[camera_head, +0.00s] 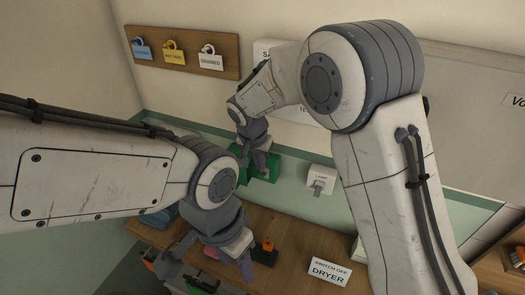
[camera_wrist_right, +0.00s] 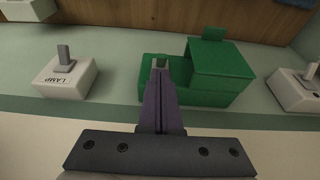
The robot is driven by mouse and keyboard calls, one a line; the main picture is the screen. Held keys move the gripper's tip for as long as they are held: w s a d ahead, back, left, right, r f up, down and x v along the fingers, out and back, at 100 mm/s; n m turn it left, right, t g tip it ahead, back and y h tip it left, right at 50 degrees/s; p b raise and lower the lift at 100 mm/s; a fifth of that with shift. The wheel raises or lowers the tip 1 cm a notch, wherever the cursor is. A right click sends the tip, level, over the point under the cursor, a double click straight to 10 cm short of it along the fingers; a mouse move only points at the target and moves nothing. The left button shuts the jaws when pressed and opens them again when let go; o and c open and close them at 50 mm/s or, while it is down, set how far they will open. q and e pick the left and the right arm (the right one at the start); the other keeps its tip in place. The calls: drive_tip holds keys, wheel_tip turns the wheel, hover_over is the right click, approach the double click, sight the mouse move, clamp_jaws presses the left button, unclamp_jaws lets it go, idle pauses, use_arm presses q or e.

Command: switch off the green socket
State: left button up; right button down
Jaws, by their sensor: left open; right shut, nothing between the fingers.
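The green socket (camera_head: 265,165) is on the green wall strip behind the bench, partly hidden by my right gripper in the head view. In the right wrist view the green socket (camera_wrist_right: 218,75) shows a flat part with a raised block beside it. My right gripper (camera_wrist_right: 160,68) is shut and empty, with its fingertips over the flat part. A small pale lever end shows at the fingertips; its position and any contact are unclear. My left gripper (camera_head: 208,275) is open and empty above the bench, lower and to the left of the socket.
A white LAMP socket (camera_head: 320,179) is right of the green one; another white socket (camera_wrist_right: 297,90) is on its other side. A "SWITCH OFF DRYER" card (camera_head: 330,271) and an orange-and-black item (camera_head: 267,247) are on the wooden bench (camera_head: 292,240). A tag board (camera_head: 185,50) hangs above.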

sight(262, 175)
use_arm(q)
drive_tip(key=shift+r, duration=0.45)
use_arm(e)
drive_tip(key=shift+x, duration=1.35)
